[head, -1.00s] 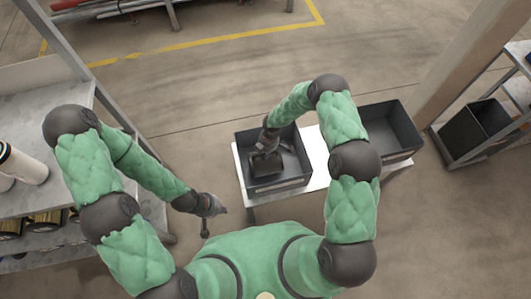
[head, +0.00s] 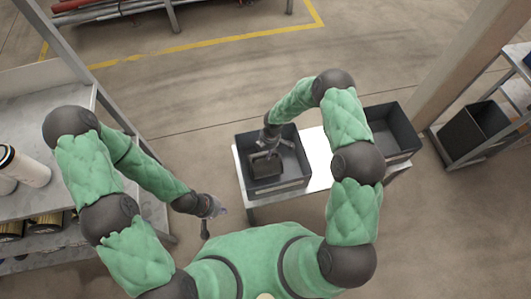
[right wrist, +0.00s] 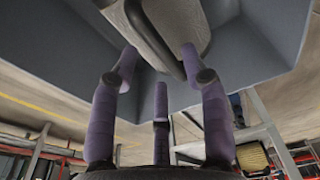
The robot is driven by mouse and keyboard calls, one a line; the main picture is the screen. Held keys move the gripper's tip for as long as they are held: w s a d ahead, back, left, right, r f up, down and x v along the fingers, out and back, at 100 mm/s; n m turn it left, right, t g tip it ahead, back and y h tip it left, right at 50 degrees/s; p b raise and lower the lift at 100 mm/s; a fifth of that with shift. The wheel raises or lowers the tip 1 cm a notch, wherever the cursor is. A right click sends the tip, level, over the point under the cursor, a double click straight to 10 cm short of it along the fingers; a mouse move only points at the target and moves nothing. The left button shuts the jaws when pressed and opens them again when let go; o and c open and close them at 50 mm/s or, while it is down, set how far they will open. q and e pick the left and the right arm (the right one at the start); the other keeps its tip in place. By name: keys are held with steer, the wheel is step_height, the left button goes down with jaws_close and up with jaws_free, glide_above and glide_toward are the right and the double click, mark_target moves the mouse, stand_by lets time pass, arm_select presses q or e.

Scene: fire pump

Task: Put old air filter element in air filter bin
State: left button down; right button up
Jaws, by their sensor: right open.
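The old air filter element (head: 266,170), a dark block, lies in the left dark bin (head: 300,186) on the white-topped stand. My right gripper (head: 265,157) is inside that bin, just above the element, with its fingers spread. In the right wrist view, the element (right wrist: 182,32) shows at the top, beyond the fingertips of the open right gripper (right wrist: 158,62); I cannot tell if any fingertip touches it. My left gripper (head: 214,218) hangs empty over the floor, left of the stand, with its fingers apart.
A second dark bin (head: 408,132) stands to the right on the same stand (head: 316,160). A grey shelf unit (head: 60,120) with white cylinders (head: 25,166) is at the left. Another rack with a dark bin (head: 473,130) and a post are at the right.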

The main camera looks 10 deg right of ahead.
step_height(320, 180, up, 8)
steer(key=d+p, duration=0.1)
steer(key=p, duration=0.1)
steer(key=s+a+m+y, duration=0.2)
steer(key=s+a+m, duration=0.1)
steer(key=s+m, duration=1.7)
steer(key=s, duration=0.3)
steer(key=shift+s+a+f+m+y, duration=0.15)
steer(key=shift+f+m+y, duration=0.15)
steer(key=shift+f+m, duration=0.1)
steer(key=shift+c, duration=0.7)
steer(key=shift+a, duration=0.15)
